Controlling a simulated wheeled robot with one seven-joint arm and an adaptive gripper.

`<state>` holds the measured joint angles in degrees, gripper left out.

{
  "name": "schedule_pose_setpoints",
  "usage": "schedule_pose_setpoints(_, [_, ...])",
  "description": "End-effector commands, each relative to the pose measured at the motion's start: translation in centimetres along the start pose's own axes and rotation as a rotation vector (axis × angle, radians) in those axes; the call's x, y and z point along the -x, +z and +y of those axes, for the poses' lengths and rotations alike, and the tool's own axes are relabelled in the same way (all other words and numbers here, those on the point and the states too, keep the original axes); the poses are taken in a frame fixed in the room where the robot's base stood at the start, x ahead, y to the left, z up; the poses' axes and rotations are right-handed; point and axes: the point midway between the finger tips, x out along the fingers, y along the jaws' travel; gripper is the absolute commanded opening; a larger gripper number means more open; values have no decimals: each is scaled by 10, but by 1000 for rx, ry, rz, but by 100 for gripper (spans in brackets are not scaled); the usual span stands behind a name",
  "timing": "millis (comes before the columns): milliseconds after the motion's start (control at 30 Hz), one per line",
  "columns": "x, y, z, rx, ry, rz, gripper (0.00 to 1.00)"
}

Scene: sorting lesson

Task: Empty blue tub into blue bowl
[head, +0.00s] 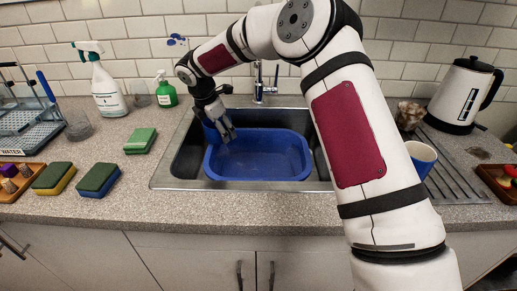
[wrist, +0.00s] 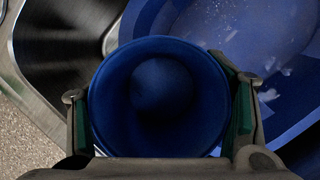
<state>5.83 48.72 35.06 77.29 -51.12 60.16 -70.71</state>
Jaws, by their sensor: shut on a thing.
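My gripper (head: 226,134) is at the left side of the sink, over the left end of a big blue basin. It is shut on a round blue container, which I take for the blue tub (wrist: 103,118). In the wrist view its open mouth faces the camera, between the two fingers. A rounded dark blue shape shows inside; I cannot tell if it is a loose thing or the bottom. The big blue basin (head: 258,155) sits in the sink and may be the blue bowl. White specks show on it in the wrist view (wrist: 235,40).
The steel sink (head: 172,172) has a tap behind it. Sponges (head: 97,178), a green spray bottle (head: 166,90), a white spray bottle (head: 106,88) and a dish rack (head: 25,115) stand left. A cup (head: 422,155) and kettle (head: 462,93) stand right. The front counter is clear.

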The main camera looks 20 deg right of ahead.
Motion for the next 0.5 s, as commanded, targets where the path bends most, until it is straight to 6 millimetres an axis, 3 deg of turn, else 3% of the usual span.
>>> schedule_pose_setpoints(500, [-12, 10, -28, -112, 263, 170, 56])
